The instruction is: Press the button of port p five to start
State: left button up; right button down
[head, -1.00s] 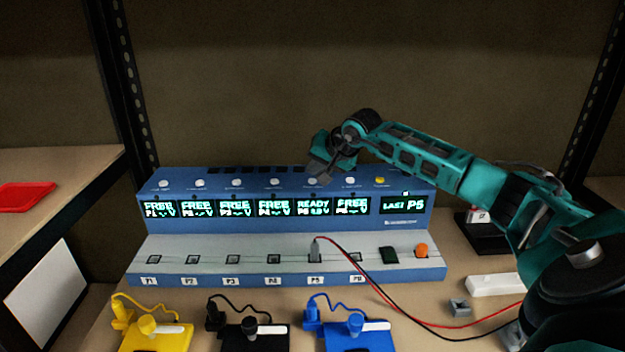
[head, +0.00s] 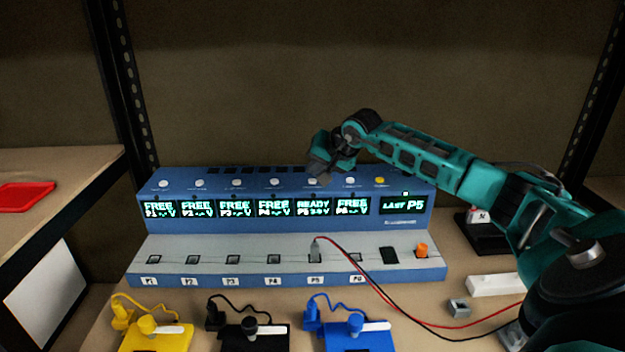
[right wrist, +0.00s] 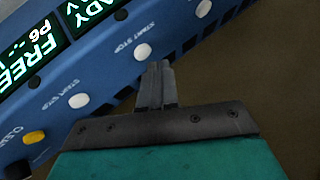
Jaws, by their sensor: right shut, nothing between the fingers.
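The blue port station (head: 290,275) stands on the bench. Its row of lit displays reads FREE for most ports. The port P5 display (head: 313,207) reads READY, and the far-right display (head: 402,205) reads LAST P5. The white P5 button (right wrist: 142,51) shows in the right wrist view just beyond my fingertips; whether they touch is not clear. My right gripper (head: 319,176) is shut and empty, pointing down at the P5 button, which it partly covers in the head view. It also shows in the right wrist view (right wrist: 158,72). My left gripper is not in view.
The P6 button (right wrist: 78,101) and yellow button (right wrist: 33,137) sit to one side of my fingers, the P4 button (right wrist: 203,8) to the other. A grey plug (head: 316,249) with red and black leads stands at P5. Yellow, black and blue units lie in front.

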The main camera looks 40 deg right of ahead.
aim_at(316, 181)
dwell(0.3)
jog(key=shift+f+b, duration=0.45)
jog(key=shift+f, duration=0.15)
dwell(0.4)
jog(key=shift+r+p, duration=0.3)
jog(key=shift+r, duration=0.3)
notch_tip(316, 181, up, 6)
jog(key=p, duration=0.4)
